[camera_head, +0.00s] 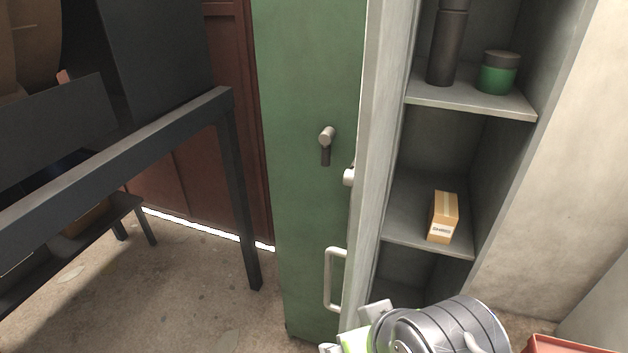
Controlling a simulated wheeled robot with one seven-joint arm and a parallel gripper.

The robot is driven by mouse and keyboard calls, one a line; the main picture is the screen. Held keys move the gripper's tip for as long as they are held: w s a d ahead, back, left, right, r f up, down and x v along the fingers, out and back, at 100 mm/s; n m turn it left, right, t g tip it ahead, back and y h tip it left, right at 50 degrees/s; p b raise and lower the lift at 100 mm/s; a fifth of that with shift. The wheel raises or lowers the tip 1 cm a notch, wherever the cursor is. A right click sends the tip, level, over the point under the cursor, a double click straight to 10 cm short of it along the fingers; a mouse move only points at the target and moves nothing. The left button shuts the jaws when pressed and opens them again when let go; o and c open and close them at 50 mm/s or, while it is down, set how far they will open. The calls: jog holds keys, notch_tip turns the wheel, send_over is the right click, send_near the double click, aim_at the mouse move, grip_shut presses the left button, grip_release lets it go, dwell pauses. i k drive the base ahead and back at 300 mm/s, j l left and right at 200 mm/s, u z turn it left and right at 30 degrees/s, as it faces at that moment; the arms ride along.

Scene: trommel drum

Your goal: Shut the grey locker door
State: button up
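The grey locker door (378,150) stands open, seen nearly edge-on, with its inner face toward the shelves. A pale D-shaped handle (329,280) and a small round knob (349,177) stick out to the left of it. The grey locker's inside shows, with its shelves (470,100). My gripper (352,330) is at the bottom edge, just below and right of the D-handle in the picture. It looks apart from the handle. My wrist and the frame edge hide much of it, so its opening is unclear. The door's lower end is hidden too.
A green locker (305,70) with a lever handle (326,138) stands left of the door. The shelves hold a dark bottle (447,45), a green jar (497,75) and a small carton (442,217). A dark metal frame table (120,155) is at left; floor (190,290) between is clear.

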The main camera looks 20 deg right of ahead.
aim_at(387, 24)
jog(key=j+z, duration=0.65)
jog(key=z, duration=0.2)
jog(key=j+z, duration=0.4)
jog(key=u, duration=0.4)
jog(key=k+j+u, duration=0.1)
jog(key=u, duration=0.35)
jog(key=k+u, duration=0.1)
jog(key=u, duration=0.3)
jog(key=j+u, duration=0.1)
jog(key=u, duration=0.3)
jog(key=j+u, duration=0.1)
jog(key=u, duration=0.35)
